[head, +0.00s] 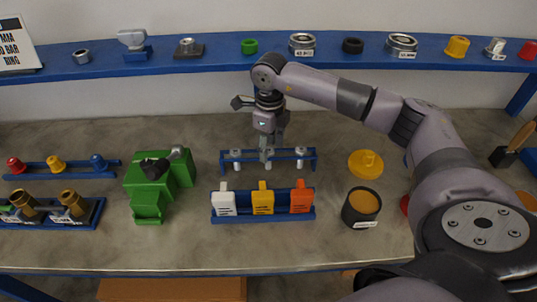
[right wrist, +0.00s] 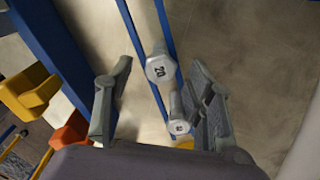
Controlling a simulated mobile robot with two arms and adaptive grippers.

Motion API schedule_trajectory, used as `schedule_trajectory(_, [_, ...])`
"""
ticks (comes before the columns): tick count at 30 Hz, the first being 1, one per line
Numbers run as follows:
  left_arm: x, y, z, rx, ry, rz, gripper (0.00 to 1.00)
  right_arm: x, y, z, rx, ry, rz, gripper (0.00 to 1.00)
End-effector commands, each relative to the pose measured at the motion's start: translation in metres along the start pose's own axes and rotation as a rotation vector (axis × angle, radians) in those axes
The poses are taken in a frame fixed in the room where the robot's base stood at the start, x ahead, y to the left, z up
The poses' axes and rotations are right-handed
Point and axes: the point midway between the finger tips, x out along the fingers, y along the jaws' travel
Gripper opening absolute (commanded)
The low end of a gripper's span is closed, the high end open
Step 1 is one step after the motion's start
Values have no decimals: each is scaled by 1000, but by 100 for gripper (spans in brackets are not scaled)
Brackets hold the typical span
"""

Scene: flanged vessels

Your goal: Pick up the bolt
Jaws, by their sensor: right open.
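Silver-grey bolts stand heads up in a blue rack (head: 310,160) at the middle of the bench in the head view: a left bolt (head: 236,154) and a right bolt (head: 300,153), with a middle one largely hidden by my gripper. My right gripper (head: 267,152) points down over the rack's middle, open. In the right wrist view, a bolt head marked 20 (right wrist: 160,67) shows near the fingertip gap, and another bolt head (right wrist: 179,126) shows lower, close to the right finger. I cannot tell whether a finger touches it. My left gripper is not in view.
A blue holder (head: 262,216) with white, yellow and orange tags stands in front of the rack. A green vise (head: 150,190) is to the left; a dark cup (head: 361,207) and a yellow flanged part (head: 366,163) are to the right. A blue shelf (head: 220,60) runs behind.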

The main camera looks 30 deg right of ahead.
Motion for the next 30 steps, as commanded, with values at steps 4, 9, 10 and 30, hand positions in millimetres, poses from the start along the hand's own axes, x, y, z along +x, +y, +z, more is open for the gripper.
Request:
schedule_trajectory(4, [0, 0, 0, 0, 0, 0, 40, 2, 0, 0, -1, 0, 0, 49])
schedule_trajectory(9, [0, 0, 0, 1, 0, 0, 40, 2, 0, 0, -1, 0, 0, 43])
schedule_trajectory(10, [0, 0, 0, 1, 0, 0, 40, 2, 0, 0, -1, 0, 0, 41])
schedule_trajectory(30, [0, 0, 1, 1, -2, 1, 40, 1, 0, 0, -1, 0, 0, 0])
